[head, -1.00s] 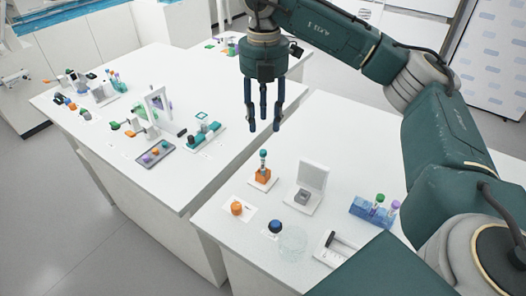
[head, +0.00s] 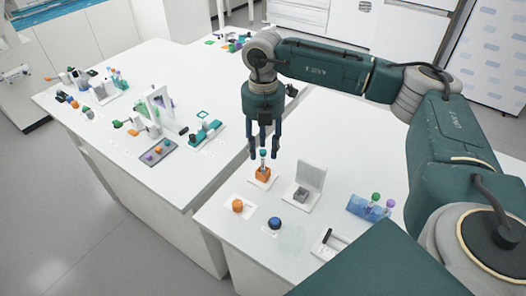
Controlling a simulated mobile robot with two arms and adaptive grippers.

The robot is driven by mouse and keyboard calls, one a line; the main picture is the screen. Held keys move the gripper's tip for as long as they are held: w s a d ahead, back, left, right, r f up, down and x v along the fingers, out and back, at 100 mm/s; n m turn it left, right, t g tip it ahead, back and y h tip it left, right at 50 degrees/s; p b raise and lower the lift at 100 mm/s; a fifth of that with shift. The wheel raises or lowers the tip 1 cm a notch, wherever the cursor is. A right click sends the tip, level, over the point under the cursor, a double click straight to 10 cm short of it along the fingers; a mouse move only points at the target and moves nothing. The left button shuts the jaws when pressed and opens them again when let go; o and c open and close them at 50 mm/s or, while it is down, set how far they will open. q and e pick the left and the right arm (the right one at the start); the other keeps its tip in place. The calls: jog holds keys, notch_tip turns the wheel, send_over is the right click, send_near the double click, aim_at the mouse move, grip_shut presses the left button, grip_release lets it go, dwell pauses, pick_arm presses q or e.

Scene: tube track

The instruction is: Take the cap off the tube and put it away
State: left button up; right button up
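A small tube with a teal cap (head: 263,154) stands upright in an orange holder (head: 262,175) on a white base on the near table. My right gripper (head: 264,153) points straight down over it. Its dark fingers are apart, with the cap between or just behind their tips. I cannot tell whether any finger touches the cap. My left gripper is not in view.
Right of the holder is a grey block (head: 301,195) with an upright white panel. An orange knob (head: 238,205), a dark blue knob (head: 275,223) and a clear dish (head: 292,238) sit nearer. A blue rack (head: 358,206) holds tubes at the right.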

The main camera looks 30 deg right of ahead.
jog(key=c, duration=0.6)
jog(key=shift+c, duration=0.2)
jog(key=shift+r, duration=0.1)
jog(key=shift+w+r, duration=0.1)
jog(key=shift+r, duration=0.1)
notch_tip(320, 180, up, 11)
jog(key=b, duration=0.3)
grip_shut()
notch_tip(320, 180, up, 9)
jog(key=p, duration=0.2)
send_over(263, 151)
jog(key=shift+f, duration=0.25)
jog(key=shift+w, duration=0.1)
jog(key=o, duration=1.9)
grip_release()
jog(key=shift+c, duration=0.2)
